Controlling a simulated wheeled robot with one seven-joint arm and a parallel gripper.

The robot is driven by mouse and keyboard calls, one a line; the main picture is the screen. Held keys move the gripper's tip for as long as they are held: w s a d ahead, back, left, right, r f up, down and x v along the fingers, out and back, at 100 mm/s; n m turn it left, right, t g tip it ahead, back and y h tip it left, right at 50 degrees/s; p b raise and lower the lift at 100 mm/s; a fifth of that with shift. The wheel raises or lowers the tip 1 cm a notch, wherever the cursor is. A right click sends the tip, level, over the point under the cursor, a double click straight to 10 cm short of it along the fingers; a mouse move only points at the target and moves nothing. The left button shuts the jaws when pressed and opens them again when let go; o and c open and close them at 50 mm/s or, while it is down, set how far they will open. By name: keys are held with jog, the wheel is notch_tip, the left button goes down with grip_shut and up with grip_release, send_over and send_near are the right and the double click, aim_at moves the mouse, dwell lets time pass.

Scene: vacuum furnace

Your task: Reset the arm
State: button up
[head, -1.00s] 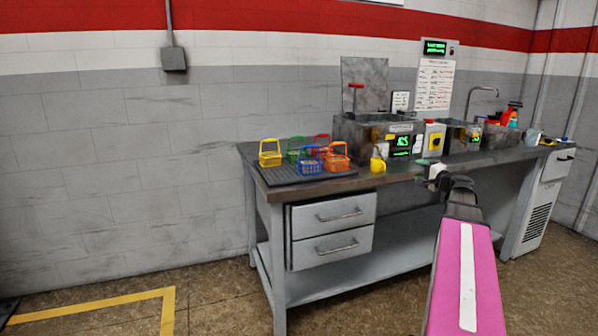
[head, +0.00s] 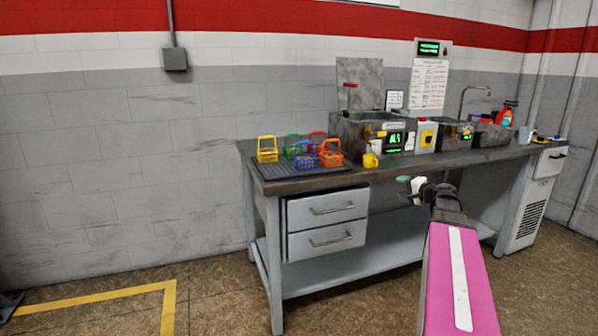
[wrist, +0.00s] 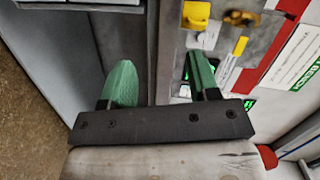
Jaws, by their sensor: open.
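My arm, with a pink and white link, reaches up from the lower right of the head view. My gripper (head: 408,188) is at its end, in front of the workbench's front edge and a little below the bench top (head: 300,184). In the wrist view my gripper (wrist: 163,82) shows two green fingers set apart with nothing between them. The gripper is open and empty.
Several small coloured baskets, including a yellow one (head: 267,150), stand on a dark mat at the bench's left. Metal tanks (head: 360,130) stand behind. Open floor (head: 220,300) lies to the left.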

jog(key=s+a+f+n+g, duration=0.3)
jog(key=s+a+f+g, duration=0.2)
jog(key=a+f, duration=0.65)
jog(key=s+a+f+n+g+h, duration=0.3)
jog(key=s+a+f+g+h, duration=0.1)
jog(key=s+f, duration=0.5)
jog(key=s+a+f+n+g+h, duration=0.3)
jog(key=s+a+f+g+h, duration=0.1)
jog(key=s+f, duration=0.5)
jog(key=shift+a+n+g, duration=0.3)
jog(key=shift+a+g, duration=0.1)
jog(key=shift+a, duration=0.35)
jog(key=shift+s+f, duration=0.1)
